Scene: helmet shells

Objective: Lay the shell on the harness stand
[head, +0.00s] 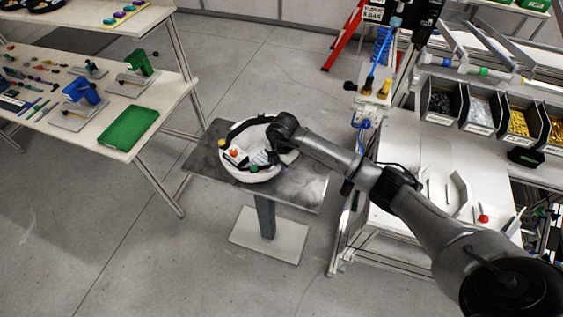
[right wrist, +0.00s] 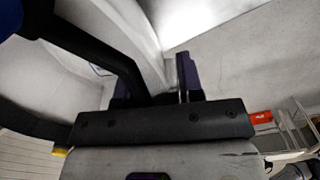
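The shell (head: 277,175) is a round white bowl with dark straps and small coloured parts inside. It is open side up over the grey top of the harness stand (head: 308,190), overlapping its far edge. I cannot tell whether it touches the top. My right gripper (head: 275,140) is at the shell's far right rim. In the right wrist view, the white rim (right wrist: 145,45) and a black band run between the fingers of my right gripper (right wrist: 155,85), which look shut on it. The contact is partly hidden. My left gripper is not in view.
At left a white table (head: 165,100) carries a green tray (head: 127,127), blue and green fixtures and small tools. At right are a workbench (head: 405,215) and several parts bins (head: 480,110). A red ladder (head: 345,35) stands behind. Floor around the stand's base is clear.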

